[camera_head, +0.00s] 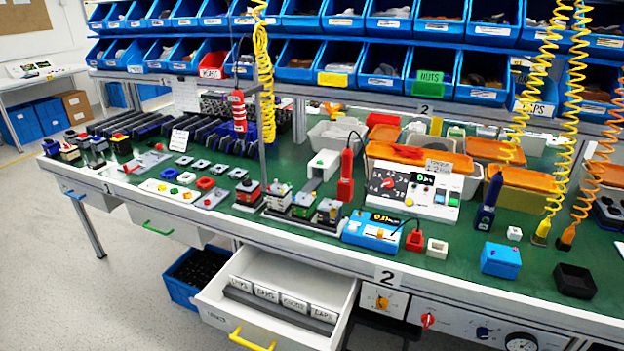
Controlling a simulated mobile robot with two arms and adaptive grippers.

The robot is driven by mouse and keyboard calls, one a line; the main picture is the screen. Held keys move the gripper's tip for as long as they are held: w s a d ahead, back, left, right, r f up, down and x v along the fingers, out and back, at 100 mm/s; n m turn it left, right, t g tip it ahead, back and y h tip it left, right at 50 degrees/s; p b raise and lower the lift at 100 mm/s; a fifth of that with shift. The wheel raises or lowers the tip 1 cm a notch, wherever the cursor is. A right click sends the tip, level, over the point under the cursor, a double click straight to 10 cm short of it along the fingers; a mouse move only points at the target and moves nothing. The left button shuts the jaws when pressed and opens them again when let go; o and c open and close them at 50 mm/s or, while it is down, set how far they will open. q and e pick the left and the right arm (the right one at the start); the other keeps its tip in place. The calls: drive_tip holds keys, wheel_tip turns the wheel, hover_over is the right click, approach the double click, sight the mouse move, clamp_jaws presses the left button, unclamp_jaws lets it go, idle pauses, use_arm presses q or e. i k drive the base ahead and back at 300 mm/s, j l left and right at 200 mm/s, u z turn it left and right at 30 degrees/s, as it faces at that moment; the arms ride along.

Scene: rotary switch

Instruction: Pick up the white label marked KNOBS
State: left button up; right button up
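Several white labels stand in a row in an open white drawer below the bench front. The third from the left (294,302) seems to read KNOBS, though the small print is hard to make out. Beside it are a label that seems to read CAPS (323,313), another white label (266,293) and the leftmost one (240,283). They rest against a dark grey holder in the drawer (238,262). Neither of my grippers shows in this view.
The green-topped bench (460,262) is crowded with switches, a blue meter (372,231), a white panel (414,190) and orange-lidded boxes. Blue bins (484,75) line the racks behind. A dark blue crate (192,290) stands left of the drawer. Coiled cables hang down.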

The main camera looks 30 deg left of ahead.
sight(292, 303)
drive_tip(key=k+u, duration=0.1)
drive_tip(key=u, duration=1.25)
